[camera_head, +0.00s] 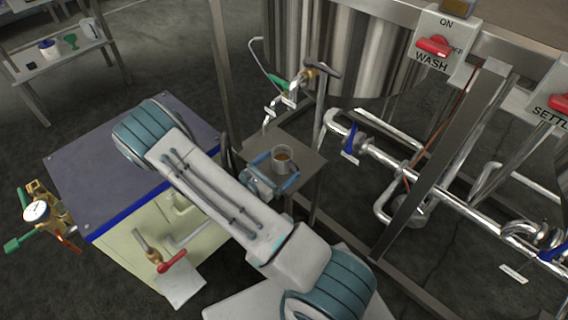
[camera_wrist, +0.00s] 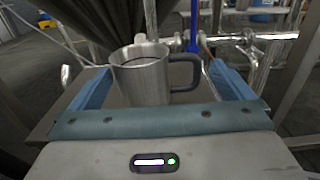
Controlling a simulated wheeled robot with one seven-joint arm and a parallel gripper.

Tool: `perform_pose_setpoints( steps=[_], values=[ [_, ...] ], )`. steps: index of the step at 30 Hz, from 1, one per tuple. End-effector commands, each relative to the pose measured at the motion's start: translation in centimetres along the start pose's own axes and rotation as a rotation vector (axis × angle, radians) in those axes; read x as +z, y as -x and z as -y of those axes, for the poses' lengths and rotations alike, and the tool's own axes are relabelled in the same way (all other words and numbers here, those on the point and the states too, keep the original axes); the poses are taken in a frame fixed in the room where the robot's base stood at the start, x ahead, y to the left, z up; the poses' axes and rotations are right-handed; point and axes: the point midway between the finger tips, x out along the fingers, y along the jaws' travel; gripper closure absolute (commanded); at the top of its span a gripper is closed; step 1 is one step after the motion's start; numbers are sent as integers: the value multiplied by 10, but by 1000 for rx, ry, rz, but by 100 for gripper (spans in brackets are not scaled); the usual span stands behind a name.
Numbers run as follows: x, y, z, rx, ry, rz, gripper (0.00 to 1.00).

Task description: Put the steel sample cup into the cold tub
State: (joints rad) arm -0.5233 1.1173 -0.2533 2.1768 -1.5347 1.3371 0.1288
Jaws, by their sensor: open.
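The steel sample cup (camera_head: 282,160) stands upright on a small metal stand (camera_head: 311,161) under a tap, with something brown inside in the head view. In the wrist view the cup (camera_wrist: 142,78) shows a dark handle (camera_wrist: 186,70) to the right. My gripper (camera_head: 277,171) is open, its two blue fingers on either side of the cup; in the wrist view my gripper (camera_wrist: 160,90) shows gaps between fingers and cup. I cannot pick out the cold tub for certain.
A large steel tank (camera_head: 345,45) stands behind the stand. Pipes and valves (camera_head: 400,165) run to the right, below the red WASH switch (camera_head: 436,46). A grey-topped cabinet (camera_head: 85,180) is at left. A far bench (camera_head: 60,67) holds a white-and-blue container (camera_head: 48,49) and a jug.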

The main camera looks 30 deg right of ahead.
Motion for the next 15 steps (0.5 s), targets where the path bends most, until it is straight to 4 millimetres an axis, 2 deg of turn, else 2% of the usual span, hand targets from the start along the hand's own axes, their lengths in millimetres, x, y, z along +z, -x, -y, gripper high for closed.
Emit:
perform_pose_setpoints(
  steps=[5,15],
  values=[
    [-1,-11,0,2,0,0,0],
    [-2,-54,-2,4,0,0,0]
  ],
)
